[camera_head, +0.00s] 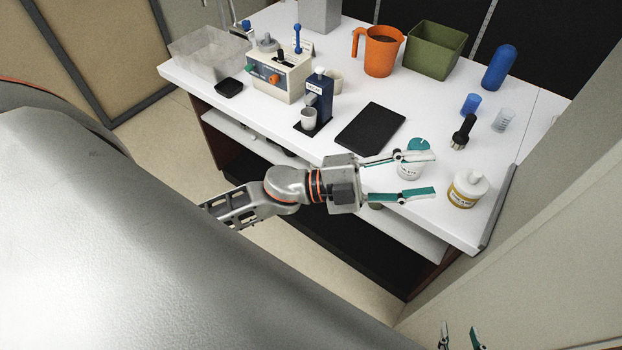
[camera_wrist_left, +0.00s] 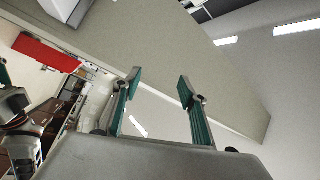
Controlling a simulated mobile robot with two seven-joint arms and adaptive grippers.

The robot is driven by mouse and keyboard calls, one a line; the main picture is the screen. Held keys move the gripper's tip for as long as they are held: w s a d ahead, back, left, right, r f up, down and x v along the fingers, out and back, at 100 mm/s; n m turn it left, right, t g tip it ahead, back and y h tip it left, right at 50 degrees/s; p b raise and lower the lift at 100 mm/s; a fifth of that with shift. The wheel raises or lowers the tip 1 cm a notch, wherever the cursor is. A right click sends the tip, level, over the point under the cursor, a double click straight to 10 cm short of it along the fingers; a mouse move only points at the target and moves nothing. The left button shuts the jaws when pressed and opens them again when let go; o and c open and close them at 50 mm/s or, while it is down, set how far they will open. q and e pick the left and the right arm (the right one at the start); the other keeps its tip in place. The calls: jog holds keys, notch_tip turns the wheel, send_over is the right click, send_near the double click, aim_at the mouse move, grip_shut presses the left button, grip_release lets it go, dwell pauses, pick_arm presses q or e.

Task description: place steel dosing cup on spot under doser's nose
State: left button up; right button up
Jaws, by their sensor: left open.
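A small pale grey cup (camera_head: 308,118), seemingly the steel dosing cup, stands on the dark base of the navy-blue doser (camera_head: 319,93) at the counter's front edge. It appears to be under the doser's nose; exact centring on the spot is too small to tell. My left gripper (camera_head: 424,168) is open and empty, well to the right of the doser, over the counter's front right edge. Its spread fingers also show in the left wrist view (camera_wrist_left: 158,88) with nothing between them. My right gripper (camera_head: 460,336) shows at the bottom edge, its fingers apart.
A white tub with a teal lid (camera_head: 411,171) is partly hidden by my left gripper. A yellow-labelled jar (camera_head: 466,192) stands to its right. A black mat (camera_head: 370,129) lies right of the doser. A cream machine (camera_head: 279,77) stands left, an orange jug (camera_head: 380,54) behind.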

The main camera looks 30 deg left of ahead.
pick_arm(q)
jog(key=a+f+n+t+y, duration=0.6)
jog(key=a+f+n+y, duration=0.45)
jog(key=f+n, duration=0.35)
jog(key=s+a+f+n+g+y, duration=0.2)
jog(key=s+f, duration=0.3)
jog(key=f, duration=0.3)
jog(key=s+a+f+n+g+y, duration=0.2)
jog(key=s+f, duration=0.4)
jog(key=f, duration=0.3)
jog(key=shift+a+f+n+g+y, duration=0.2)
jog(key=shift+a+n+g+y, duration=0.25)
jog(key=shift+n+g, duration=0.5)
